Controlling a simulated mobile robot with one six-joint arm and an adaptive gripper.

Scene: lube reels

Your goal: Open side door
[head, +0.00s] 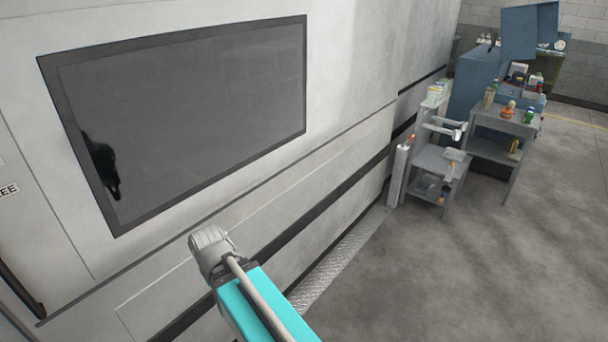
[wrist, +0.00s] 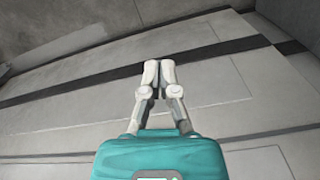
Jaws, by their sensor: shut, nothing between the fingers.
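The side of a large white-grey vehicle or cabin wall (head: 355,60) fills the left of the head view, with a dark window (head: 190,110) in it. Panel seams run below and left of the window; I cannot tell which outline is the side door. No handle is clearly visible.
A metal tread strip (head: 340,258) runs along the foot of the wall. Grey carts (head: 440,165) and a workbench (head: 495,122) with bottles and tools stand at the right. The concrete floor (head: 480,270) in front is clear.

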